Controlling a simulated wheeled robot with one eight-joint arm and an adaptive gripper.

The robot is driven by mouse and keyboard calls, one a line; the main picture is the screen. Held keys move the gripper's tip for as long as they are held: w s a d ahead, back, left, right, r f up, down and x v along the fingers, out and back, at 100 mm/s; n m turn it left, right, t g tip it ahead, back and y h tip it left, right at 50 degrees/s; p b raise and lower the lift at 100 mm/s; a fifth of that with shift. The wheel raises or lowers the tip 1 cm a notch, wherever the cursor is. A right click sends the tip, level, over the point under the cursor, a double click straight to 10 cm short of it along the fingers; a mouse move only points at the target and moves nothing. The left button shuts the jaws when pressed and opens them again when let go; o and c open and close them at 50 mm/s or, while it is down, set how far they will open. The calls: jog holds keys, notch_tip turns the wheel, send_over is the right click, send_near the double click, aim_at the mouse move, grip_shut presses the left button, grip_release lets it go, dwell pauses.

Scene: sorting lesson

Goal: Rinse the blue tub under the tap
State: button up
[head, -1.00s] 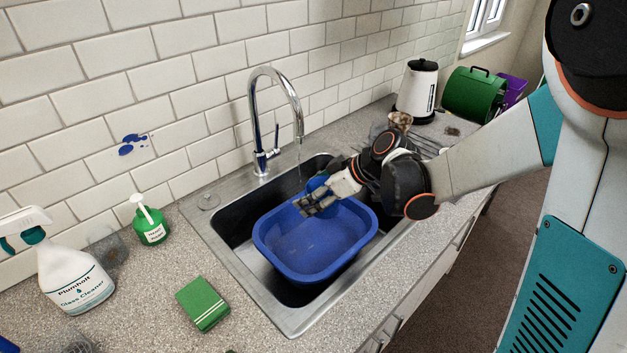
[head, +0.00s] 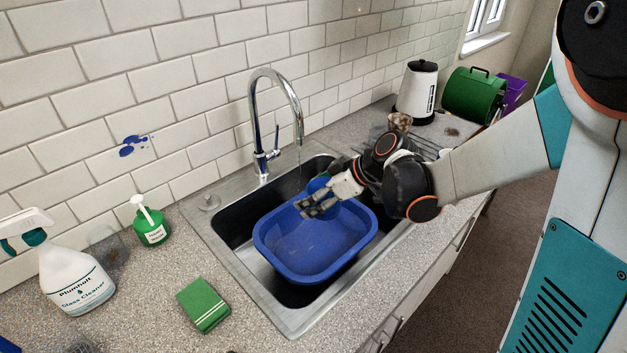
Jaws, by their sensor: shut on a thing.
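The blue tub (head: 318,265) sits in the sink basin, open side up, with faint brownish specks on its inside floor. The tap (head: 257,130) arches over the sink, its spout above the tub's far side. A thin, faint line of water seems to hang below the spout. My gripper (head: 318,208) reaches in from the right and is shut at the tub's far rim. A raised blue part (head: 318,184) shows just behind the fingers; I cannot tell whether it belongs to the tub. The fingers hide the exact contact.
The steel sink (head: 237,255) surrounds the tub closely. On the counter, a green sponge (head: 203,305), a green pump bottle (head: 150,222) and a spray bottle (head: 72,275) stand left. A white kettle (head: 417,92), a brown-stained cup (head: 400,121) and a green bin (head: 473,95) are behind my arm.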

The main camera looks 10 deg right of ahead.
jog(key=shift+s+d+r+p, duration=0.2)
jog(key=shift+s+r+p, duration=0.45)
jog(key=shift+s+r, duration=0.35)
jog(key=shift+s+d+r+p, duration=0.15)
jog(key=shift+s+r+p, duration=0.55)
jog(key=shift+s, duration=0.45)
jog(key=shift+w+d+f+m+t+h, duration=0.1)
jog(key=shift+d+f+m+t+h, duration=0.25)
jog(key=shift+m, duration=0.25)
jog(key=d+m+h, duration=0.1)
jog(key=d+f+m+t+h, duration=0.1)
jog(key=d+m, duration=0.1)
jog(key=w+d+m+t+h, duration=0.1)
jog(key=m, duration=0.1)
jog(key=shift+w+d+f+t, duration=0.1)
jog(key=shift+d+f+t, duration=0.05)
jog(key=shift+f+t, duration=0.15)
jog(key=shift+w+d+r+m+t+h, duration=0.1)
jog(key=shift+w+d+r+m+h, duration=0.2)
jog(key=shift+d+m+h, duration=0.45)
jog(key=shift+w+d+r+m+t+h, duration=0.2)
jog(key=shift+d+m+h, duration=0.3)
jog(key=shift+m, duration=0.4)
jog(key=shift+w+d+r+m+t+h, duration=0.1)
jog(key=shift+w+d+r+m+h, duration=0.2)
jog(key=shift+d+m+h, duration=0.45)
